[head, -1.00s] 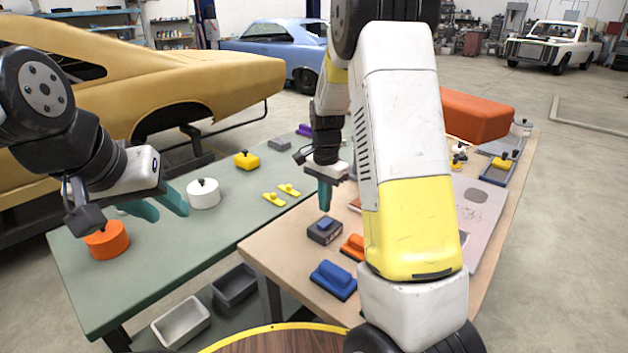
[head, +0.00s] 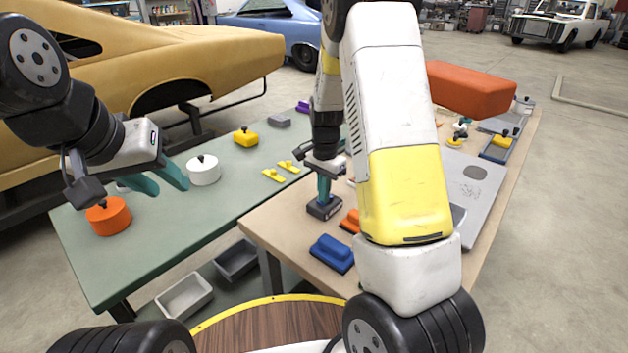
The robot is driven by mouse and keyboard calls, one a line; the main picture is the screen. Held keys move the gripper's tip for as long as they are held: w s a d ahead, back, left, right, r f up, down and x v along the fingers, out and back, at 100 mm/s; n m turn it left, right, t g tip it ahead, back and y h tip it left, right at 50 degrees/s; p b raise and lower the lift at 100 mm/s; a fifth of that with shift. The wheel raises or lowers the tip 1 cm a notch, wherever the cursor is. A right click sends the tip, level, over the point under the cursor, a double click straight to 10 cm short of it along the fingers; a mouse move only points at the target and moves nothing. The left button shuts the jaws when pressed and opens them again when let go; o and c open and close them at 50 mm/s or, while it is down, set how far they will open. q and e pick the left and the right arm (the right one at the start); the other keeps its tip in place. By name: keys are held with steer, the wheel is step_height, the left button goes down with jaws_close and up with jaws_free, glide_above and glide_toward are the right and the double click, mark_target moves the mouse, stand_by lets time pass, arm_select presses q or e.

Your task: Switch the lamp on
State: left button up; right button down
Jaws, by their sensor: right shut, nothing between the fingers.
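A dark grey box (head: 323,211) with a blue button on top stands near the left edge of the tan table. In the head view my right gripper (head: 324,196) points straight down, its teal fingers shut and empty, with the tips at the box's top. They cover most of the button, so I cannot tell whether it is pressed. My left gripper (head: 158,181) hangs open and empty above the green table, behind the orange round pot. No lamp is clearly recognisable; a large orange-red block shape (head: 470,90) at the tan table's far end could be a shade, unlit.
A blue block (head: 332,252) and an orange block (head: 350,221) lie close to the box. The green table (head: 130,260) holds an orange pot (head: 108,216), a white pot (head: 204,170) and yellow pieces. My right arm hides part of the tan table (head: 285,220).

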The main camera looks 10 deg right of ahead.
steer(key=shift+s+a+f, duration=0.25)
steer(key=shift+s+f, duration=0.15)
steer(key=shift+f, duration=0.2)
steer(key=shift+w, duration=0.1)
steer(key=shift+w+d+r, duration=0.3)
steer(key=shift+w+d, duration=0.15)
steer(key=shift+d, duration=0.3)
steer(key=shift+w+d+r, duration=0.1)
steer(key=shift+w+r, duration=0.1)
steer(key=shift+r, duration=0.25)
step_height(320, 180, up, 14)
steer(key=shift+s+a+f, duration=0.15)
steer(key=shift+s+a, duration=0.05)
steer(key=shift+a, duration=0.25)
